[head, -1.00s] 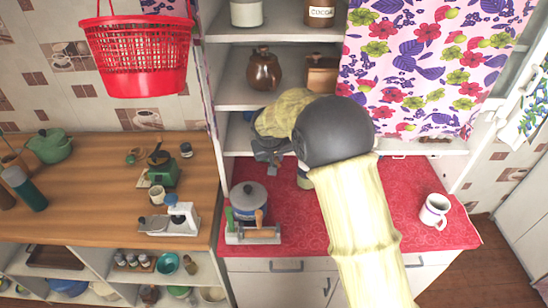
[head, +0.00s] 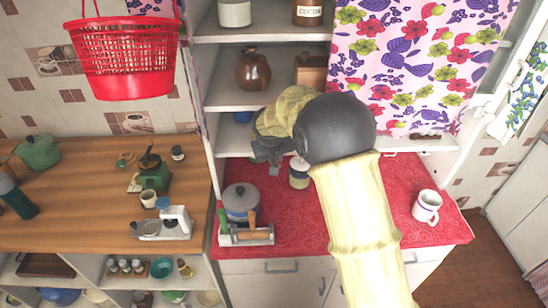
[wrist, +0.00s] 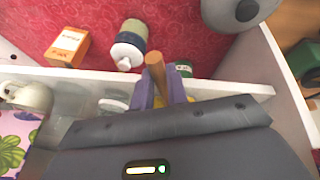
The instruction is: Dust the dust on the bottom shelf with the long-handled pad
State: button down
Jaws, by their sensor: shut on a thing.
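My gripper (head: 268,158) is in front of the open shelf unit, at the height of its lowest white shelf (head: 228,146). In the wrist view, my gripper (wrist: 163,92) has its purple fingers shut on a wooden handle (wrist: 155,68), which I take to be the long-handled pad's. The handle's end points up in that picture; the pad itself is hidden. The white shelf (wrist: 235,88) crosses the wrist view beneath my gripper. I cannot make out dust in either view.
On the red counter (head: 340,232) stand a lidded pot (head: 241,200), a jar (head: 299,174) and a white mug (head: 427,206). A brown jug (head: 253,70) stands on the shelf above. A flowered curtain (head: 410,60) covers the unit's right side. An orange box (wrist: 67,46) shows in the wrist view.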

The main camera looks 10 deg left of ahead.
jog(key=shift+d, duration=0.1)
jog(key=shift+w+d, duration=0.2)
jog(key=shift+d, duration=0.4)
jog(key=shift+r, duration=0.1)
jog(key=shift+r+p, duration=0.3)
jog(key=shift+r, duration=0.4)
